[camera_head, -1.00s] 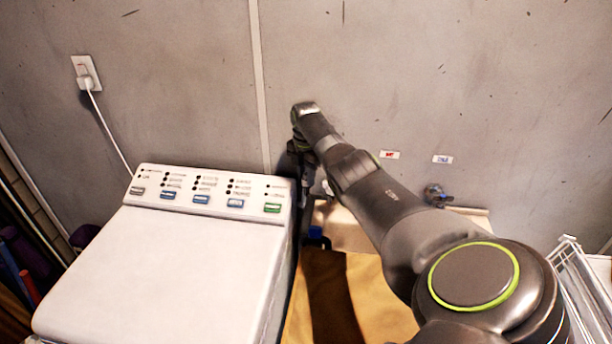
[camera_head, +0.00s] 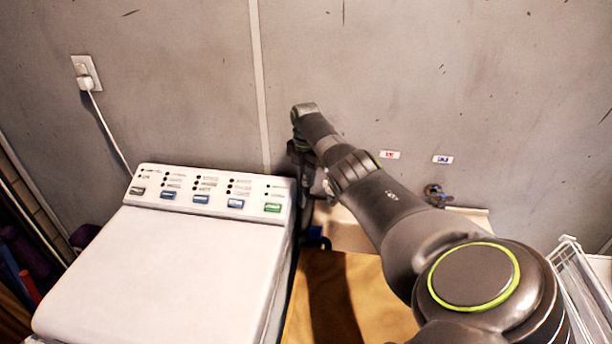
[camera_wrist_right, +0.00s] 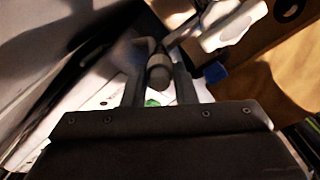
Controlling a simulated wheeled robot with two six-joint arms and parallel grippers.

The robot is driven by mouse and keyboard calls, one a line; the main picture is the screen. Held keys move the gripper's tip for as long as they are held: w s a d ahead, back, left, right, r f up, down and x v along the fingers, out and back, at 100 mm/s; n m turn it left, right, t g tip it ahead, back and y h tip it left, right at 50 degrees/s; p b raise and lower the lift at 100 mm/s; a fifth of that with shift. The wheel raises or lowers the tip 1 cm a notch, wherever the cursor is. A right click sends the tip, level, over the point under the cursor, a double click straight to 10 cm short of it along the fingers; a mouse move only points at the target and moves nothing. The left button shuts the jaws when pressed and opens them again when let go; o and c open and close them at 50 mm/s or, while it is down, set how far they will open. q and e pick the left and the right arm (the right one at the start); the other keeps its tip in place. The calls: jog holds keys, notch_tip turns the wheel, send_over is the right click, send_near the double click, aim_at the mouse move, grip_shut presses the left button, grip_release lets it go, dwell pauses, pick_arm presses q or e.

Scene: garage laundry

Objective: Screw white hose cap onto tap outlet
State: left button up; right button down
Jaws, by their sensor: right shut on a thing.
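My right gripper (camera_head: 301,165) is at the washer's back right corner, partly hidden by its own arm. In the right wrist view its two fingers (camera_wrist_right: 159,88) are shut on a grey-looking cylindrical hose end (camera_wrist_right: 159,73). Shade hides whether this is the white hose cap. A pale piece (camera_wrist_right: 228,26) lies beyond the fingers, up and to the right; its identity is unclear. My left gripper is not in view.
The white washer (camera_head: 170,265) fills the lower left. Red (camera_head: 389,155) and blue (camera_head: 442,159) labels are on the wall. A blue piece (camera_head: 316,237) is in the gap right of the washer, above a tan surface (camera_head: 385,300). A white rack (camera_head: 578,275) stands at right.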

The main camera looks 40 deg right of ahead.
dwell(0.5)
jog(key=shift+r+m+p, duration=0.1)
jog(key=shift+m+p, duration=0.35)
jog(key=shift+m, duration=0.45)
jog(key=m, duration=0.3)
jog(key=shift+p, duration=0.4)
jog(key=c, duration=1.1)
grip_release()
jog(key=shift+s, duration=0.1)
jog(key=shift+r, duration=0.2)
notch_tip(320, 180, up, 17)
jog(key=b, duration=0.4)
jog(key=shift+f, duration=0.1)
